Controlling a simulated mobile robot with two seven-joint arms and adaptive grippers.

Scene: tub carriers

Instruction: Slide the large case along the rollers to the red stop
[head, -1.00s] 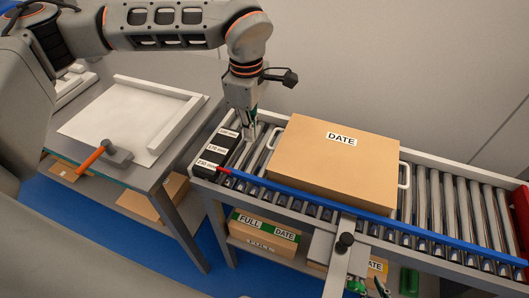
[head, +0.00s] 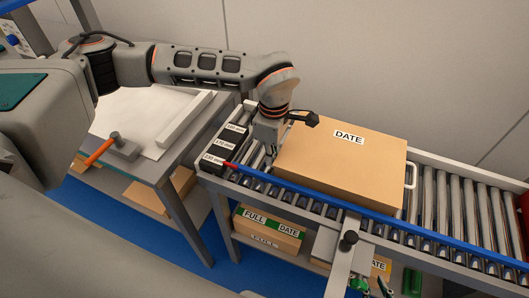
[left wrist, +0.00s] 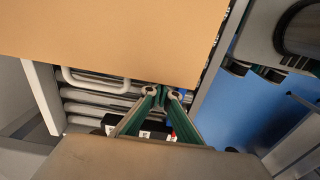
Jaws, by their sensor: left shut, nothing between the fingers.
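The large case (head: 350,175), a brown carton labelled DATE, lies flat on the rollers (head: 440,210) in the head view. A pale handle sticks out at its right end. The red stop (head: 523,208) is at the far right edge, with bare rollers between. My left gripper (head: 268,151) is shut and empty, pointing down at the case's left end. In the left wrist view its fingertips (left wrist: 160,90) are close to the case's edge (left wrist: 110,40), beside the left handle (left wrist: 92,82); I cannot tell whether they touch. My right gripper (head: 370,286) barely shows at the bottom edge.
A blue rail (head: 330,203) runs along the conveyor's near side, with a black-knobbed bracket (head: 348,238) in front. Black labelled blocks (head: 222,147) sit at the left end. A side table (head: 150,110) holds an orange-handled hammer (head: 105,148). Cartons (head: 267,229) stand below.

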